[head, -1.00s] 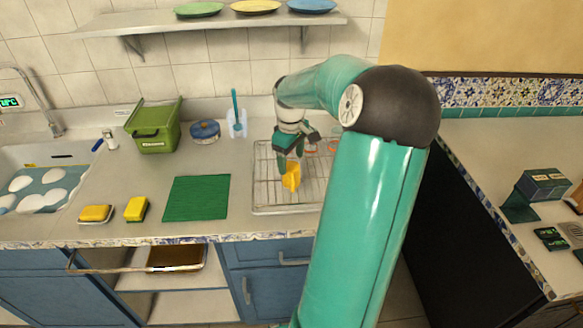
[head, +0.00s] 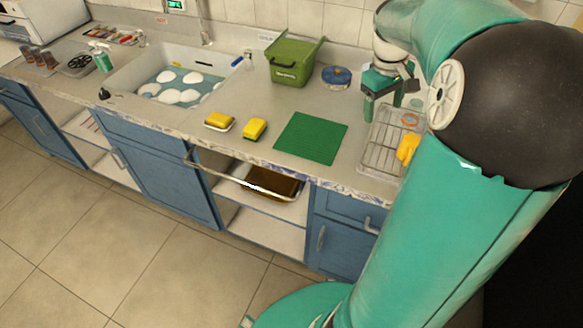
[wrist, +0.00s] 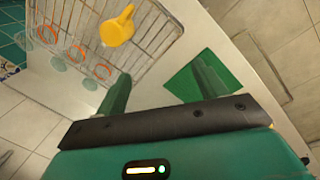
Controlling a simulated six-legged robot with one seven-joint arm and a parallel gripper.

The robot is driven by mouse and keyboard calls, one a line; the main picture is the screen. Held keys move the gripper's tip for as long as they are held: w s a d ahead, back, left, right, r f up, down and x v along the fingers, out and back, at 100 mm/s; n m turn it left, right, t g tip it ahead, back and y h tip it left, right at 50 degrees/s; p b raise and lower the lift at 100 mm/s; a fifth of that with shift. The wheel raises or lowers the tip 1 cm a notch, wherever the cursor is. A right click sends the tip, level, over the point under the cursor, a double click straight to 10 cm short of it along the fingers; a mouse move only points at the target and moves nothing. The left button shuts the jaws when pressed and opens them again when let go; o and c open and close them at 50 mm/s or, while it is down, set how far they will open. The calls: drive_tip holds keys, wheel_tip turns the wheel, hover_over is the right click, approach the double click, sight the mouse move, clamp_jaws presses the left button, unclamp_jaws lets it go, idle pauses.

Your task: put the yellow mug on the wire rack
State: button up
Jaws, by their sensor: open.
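The yellow mug (head: 407,148) is on the wire rack (head: 381,154) on the counter, partly hidden by my arm in the head view. In the wrist view the mug (wrist: 117,27) rests on the bars of the rack (wrist: 157,20), apart from my fingers. My gripper (head: 385,102) is above the counter at the rack's back left side. In the wrist view my gripper (wrist: 160,85) has its two fingers spread wide with nothing between them.
A green bin (head: 295,60) and a blue round container (head: 336,76) stand at the back. Clear cups with orange rings (wrist: 75,53) stand by the rack.

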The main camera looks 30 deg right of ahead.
drive_tip(key=s+a+r+t+h, duration=0.1)
drive_tip(key=a+r, duration=0.1)
drive_tip(key=a, duration=0.7)
drive_tip(key=s+a+r+t, duration=0.1)
drive_tip(key=s+a+r, duration=0.1)
drive_tip(key=a, duration=0.7)
drive_tip(key=s+a+f+t+y, duration=0.1)
drive_tip(key=s+a+t+y, duration=0.1)
drive_tip(key=s+a, duration=0.6)
drive_tip(key=a+t, duration=0.1)
drive_tip(key=a, duration=0.3)
drive_tip(key=shift+f+m+t+y, duration=0.15)
drive_tip(key=shift+m+t+y, duration=0.15)
drive_tip(key=shift+m+t, duration=0.1)
